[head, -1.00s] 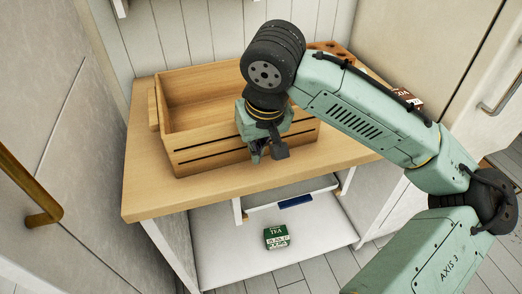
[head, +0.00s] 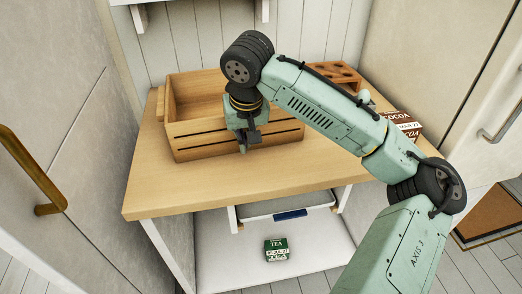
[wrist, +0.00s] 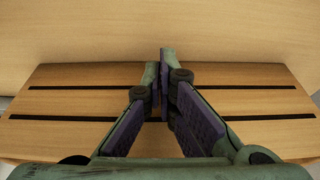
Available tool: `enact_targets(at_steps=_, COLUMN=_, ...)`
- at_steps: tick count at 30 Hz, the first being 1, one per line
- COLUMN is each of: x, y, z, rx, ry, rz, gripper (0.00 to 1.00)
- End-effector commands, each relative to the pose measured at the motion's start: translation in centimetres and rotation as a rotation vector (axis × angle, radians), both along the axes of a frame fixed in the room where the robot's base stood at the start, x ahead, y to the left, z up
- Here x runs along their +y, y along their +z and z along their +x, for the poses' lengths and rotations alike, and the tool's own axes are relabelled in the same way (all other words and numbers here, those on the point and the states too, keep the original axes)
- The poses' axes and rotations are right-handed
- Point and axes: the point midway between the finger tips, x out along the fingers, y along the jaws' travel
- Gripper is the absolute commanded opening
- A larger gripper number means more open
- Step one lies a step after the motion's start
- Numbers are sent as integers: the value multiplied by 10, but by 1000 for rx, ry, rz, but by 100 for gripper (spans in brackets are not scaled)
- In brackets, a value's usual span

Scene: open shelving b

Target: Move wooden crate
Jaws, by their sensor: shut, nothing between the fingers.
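The wooden crate (head: 188,143) stands on the wooden counter, an open box with two dark slots along its front wall. What I see of its inside is empty. My gripper (head: 243,149) is shut and empty, pointing down in front of the right half of the crate's front wall. In the wrist view my gripper's fingertips (wrist: 164,55) meet, with the slotted crate wall (wrist: 80,105) behind them. I cannot tell whether the fingers touch the wall. My arm hides part of the crate's right side.
The wooden counter (head: 160,197) has free room in front of the crate. A wooden rack with holes (head: 335,72) and a cocoa box (head: 400,121) are at the right. A green tea box (head: 276,249) lies on the white lower shelf (head: 225,270). Tall panels flank the counter.

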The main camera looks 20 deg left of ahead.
Motion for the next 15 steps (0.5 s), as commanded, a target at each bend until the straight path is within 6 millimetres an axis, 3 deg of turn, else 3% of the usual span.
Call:
enact_targets(at_steps=9, x=56, y=6, z=74, rx=6, ry=-4, rz=2, gripper=0)
enact_targets(at_steps=15, x=72, y=2, z=97, rx=1, ry=-3, rz=0, gripper=0)
